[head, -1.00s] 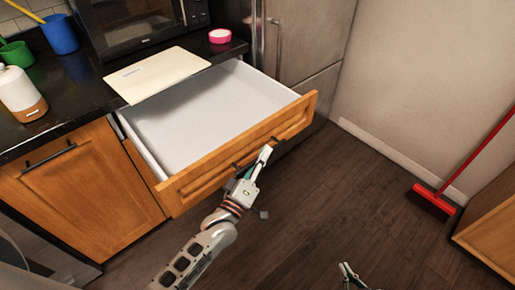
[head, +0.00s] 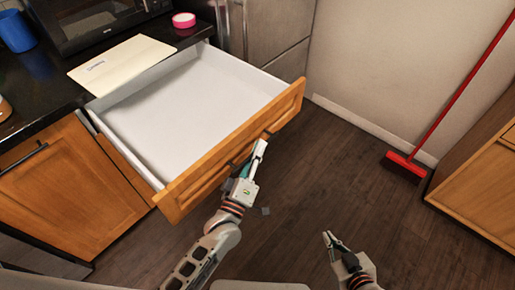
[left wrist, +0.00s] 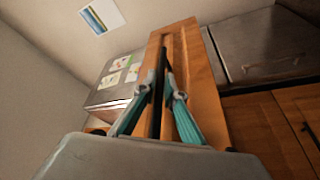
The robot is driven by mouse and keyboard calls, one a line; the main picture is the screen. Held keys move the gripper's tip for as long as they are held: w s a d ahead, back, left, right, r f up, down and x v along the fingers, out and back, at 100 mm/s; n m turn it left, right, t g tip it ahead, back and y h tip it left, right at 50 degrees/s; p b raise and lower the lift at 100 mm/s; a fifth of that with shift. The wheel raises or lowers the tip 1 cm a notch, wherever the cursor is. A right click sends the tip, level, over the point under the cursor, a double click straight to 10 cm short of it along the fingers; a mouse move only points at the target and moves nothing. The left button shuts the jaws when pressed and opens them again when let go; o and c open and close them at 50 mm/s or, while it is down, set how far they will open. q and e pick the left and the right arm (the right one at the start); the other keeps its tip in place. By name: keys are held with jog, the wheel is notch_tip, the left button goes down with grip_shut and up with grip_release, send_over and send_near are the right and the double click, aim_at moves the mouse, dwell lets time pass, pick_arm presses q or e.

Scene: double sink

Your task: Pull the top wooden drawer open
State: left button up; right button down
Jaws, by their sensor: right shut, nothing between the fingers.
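The top wooden drawer (head: 240,145) stands pulled well out from under the black counter, with its white inside empty. Its dark handle (head: 268,134) is on the outer face of the orange wood front, partly hidden by my left gripper (head: 260,150). In the left wrist view the teal fingers of my left gripper (left wrist: 162,92) close in on the dark handle (left wrist: 163,65) from both sides. My right gripper (head: 330,240) is shut and empty over the floor, apart from the drawer.
A cutting board (head: 122,65) and a pink tape roll (head: 183,20) lie on the counter beside a microwave (head: 95,20). A red broom (head: 408,165) leans at the wall near a wooden cabinet (head: 480,190).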

pick_arm(q)
jog(key=shift+o, duration=1)
jog(key=v, duration=1.2)
jog(key=shift+f, duration=0.1)
jog(key=s+a+f+m+g+y, duration=0.4)
jog(key=s+a+f+m+g, duration=0.4)
jog(key=a+f+m, duration=0.4)
notch_tip(320, 180, down, 2)
jog(key=shift+s+a+g, duration=0.3)
jog(key=shift+s+a, duration=0.35)
jog(key=shift+a, duration=0.35)
